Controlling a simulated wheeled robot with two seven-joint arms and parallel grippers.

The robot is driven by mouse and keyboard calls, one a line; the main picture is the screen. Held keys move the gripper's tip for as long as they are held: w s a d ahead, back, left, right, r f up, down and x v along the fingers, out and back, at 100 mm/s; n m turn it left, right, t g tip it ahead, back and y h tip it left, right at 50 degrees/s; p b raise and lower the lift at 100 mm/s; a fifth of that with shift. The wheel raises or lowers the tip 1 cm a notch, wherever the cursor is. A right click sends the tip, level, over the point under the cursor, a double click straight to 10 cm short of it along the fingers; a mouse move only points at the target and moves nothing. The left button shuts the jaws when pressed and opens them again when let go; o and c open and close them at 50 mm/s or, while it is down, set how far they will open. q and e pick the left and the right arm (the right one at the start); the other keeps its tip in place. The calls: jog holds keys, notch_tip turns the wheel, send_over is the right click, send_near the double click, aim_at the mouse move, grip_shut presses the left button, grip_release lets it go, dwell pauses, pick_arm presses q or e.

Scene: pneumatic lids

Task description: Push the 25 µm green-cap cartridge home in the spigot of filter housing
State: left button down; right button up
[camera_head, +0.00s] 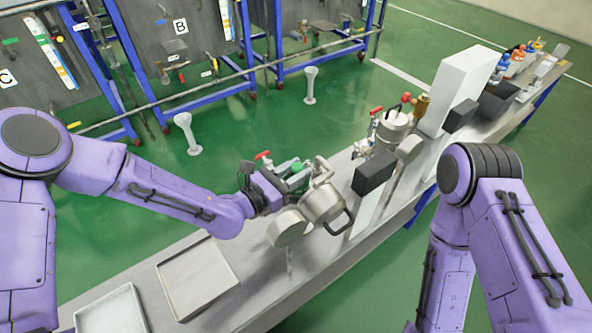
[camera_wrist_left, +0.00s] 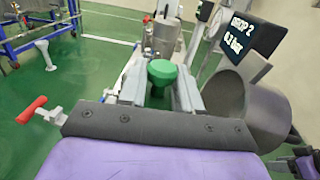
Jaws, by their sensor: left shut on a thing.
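The green-cap cartridge (camera_head: 297,166) shows as a small green patch at my left gripper (camera_head: 291,179). In the left wrist view the green cap (camera_wrist_left: 162,72) sits between the two grey fingers of my left gripper (camera_wrist_left: 161,88), which is shut on it. The cartridge body below the cap is hidden, so I cannot tell how deep it sits in the spigot. The steel filter housing (camera_head: 323,203) stands just right of the gripper on the bench, and its open round body (camera_wrist_left: 255,112) shows at the right in the wrist view. My right gripper is out of view.
A dark display (camera_wrist_left: 242,38) reading "DROP 2" stands beside the housing. A red-handled valve (camera_head: 263,155) is close to my left gripper. A second steel vessel (camera_head: 394,124) stands farther along the bench. Two shallow trays (camera_head: 163,291) (camera_head: 78,318) lie at the near end.

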pick_arm(q)
jog(key=shift+f+b, duration=1.4)
jog(key=shift+f, duration=0.5)
jog(key=c, duration=0.7)
grip_release()
jog(key=shift+s+a, duration=0.1)
jog(key=v, duration=1)
jog(key=shift+a, duration=0.1)
